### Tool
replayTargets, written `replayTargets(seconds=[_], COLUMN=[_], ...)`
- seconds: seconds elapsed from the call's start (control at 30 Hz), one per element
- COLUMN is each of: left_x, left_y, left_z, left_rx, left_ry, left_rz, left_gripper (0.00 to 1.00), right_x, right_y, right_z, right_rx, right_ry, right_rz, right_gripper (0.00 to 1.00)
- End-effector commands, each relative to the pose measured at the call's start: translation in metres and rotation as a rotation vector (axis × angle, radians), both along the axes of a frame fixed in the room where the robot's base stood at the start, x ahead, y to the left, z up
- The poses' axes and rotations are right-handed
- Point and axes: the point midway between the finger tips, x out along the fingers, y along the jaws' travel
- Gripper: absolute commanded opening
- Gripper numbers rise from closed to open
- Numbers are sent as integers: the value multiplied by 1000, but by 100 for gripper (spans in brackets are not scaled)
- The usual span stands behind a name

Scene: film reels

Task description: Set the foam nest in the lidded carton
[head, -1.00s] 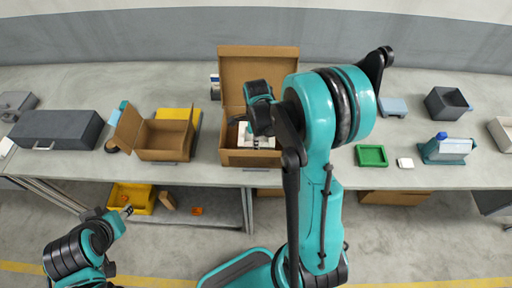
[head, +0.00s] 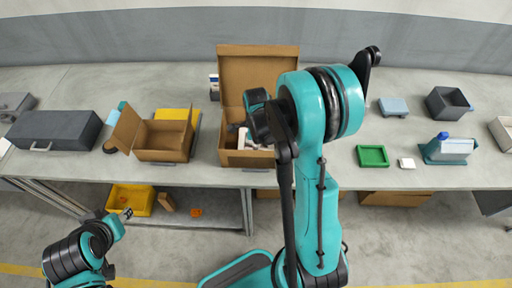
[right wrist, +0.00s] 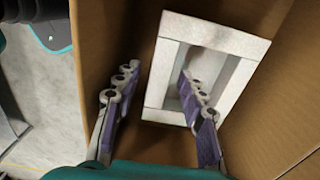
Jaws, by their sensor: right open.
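The lidded carton (head: 258,76) is a tall brown box on the table with its lid raised at the back. The foam nest (right wrist: 250,45), a pale rectangular frame with a square recess, lies inside the carton; in the head view my right arm hides most of it. My right gripper (right wrist: 157,92) is open at the nest. One finger is beside the nest's left wall, the other over its recess; I cannot tell whether they touch it. My left gripper (head: 125,214) is low in front of the table, away from the carton; its jaws are too small to read.
A smaller open carton (head: 163,156) stands left of the lidded one, with a yellow item behind it. A dark grey case (head: 55,130) lies at the far left.

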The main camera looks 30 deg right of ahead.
Motion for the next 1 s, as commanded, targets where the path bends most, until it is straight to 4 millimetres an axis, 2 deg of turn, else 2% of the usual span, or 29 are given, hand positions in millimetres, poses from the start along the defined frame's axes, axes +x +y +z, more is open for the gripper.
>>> replayTargets(seconds=[0.17,0.53,0.77,0.87,1.0], left_x=[0,0,0,0,0], left_y=[0,0,0,0,0], left_z=[8,30,35,35,35], left_rx=[0,0,0,0,0], left_ry=[0,0,0,0,0], left_rz=[0,0,0,0,0], left_gripper=[40,40,40,40,40], right_x=[0,0,-1,-5,-21], right_y=[0,0,1,6,27], right_z=[17,97,122,132,158], right_rx=[0,0,0,-7,-46], right_ry=[0,0,-2,-24,-111], right_rz=[0,0,7,85,406], right_gripper=[40,40,40,40,40])
